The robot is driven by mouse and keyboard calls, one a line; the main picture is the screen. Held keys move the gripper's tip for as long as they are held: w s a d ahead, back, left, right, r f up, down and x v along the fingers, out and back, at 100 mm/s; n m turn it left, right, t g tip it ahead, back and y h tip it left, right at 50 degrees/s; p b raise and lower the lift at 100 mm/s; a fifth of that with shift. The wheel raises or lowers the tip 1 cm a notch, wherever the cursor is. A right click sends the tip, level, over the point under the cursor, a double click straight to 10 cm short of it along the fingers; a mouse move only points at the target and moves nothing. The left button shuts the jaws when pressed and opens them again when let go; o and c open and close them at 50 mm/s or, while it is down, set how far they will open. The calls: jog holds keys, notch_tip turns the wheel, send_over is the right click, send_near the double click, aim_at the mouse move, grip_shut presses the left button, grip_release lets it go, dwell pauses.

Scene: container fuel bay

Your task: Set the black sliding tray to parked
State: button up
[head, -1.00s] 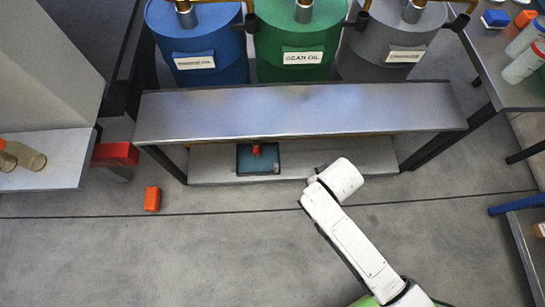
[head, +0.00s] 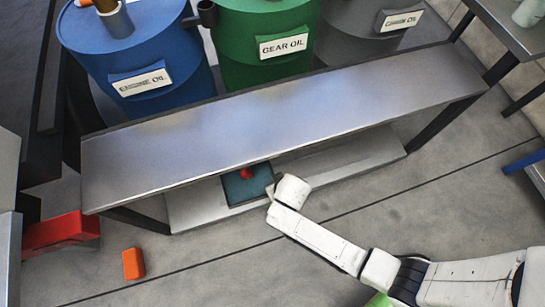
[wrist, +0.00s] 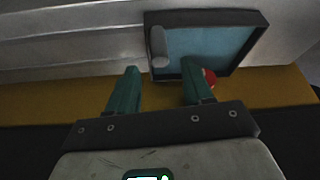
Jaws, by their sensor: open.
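The black sliding tray (head: 238,190) has a teal floor and lies on the low shelf under the metal bench. In the wrist view its dark rim (wrist: 205,17) is just ahead of my fingers. A red piece (head: 246,174) shows at the tray in the head view; a red round part (wrist: 209,79) is partly hidden behind my right-hand finger in the wrist view. A short grey cylinder (wrist: 157,46) stands at the tray's left side there. My gripper (wrist: 158,72) is open, with nothing between its green fingers. My wrist hides the fingers in the head view.
The bench top (head: 270,120) overhangs the shelf (head: 330,170). Blue (head: 140,60), green (head: 265,40) and grey (head: 370,25) drums stand behind. An orange block (head: 133,263) lies on the floor, near a red object (head: 60,232) at left.

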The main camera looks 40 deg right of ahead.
jog(key=b+x, duration=0.3)
jog(key=x, duration=0.4)
jog(key=shift+f+b, duration=0.2)
jog(key=shift+b, duration=0.1)
jog(key=shift+a, duration=0.1)
grip_shut()
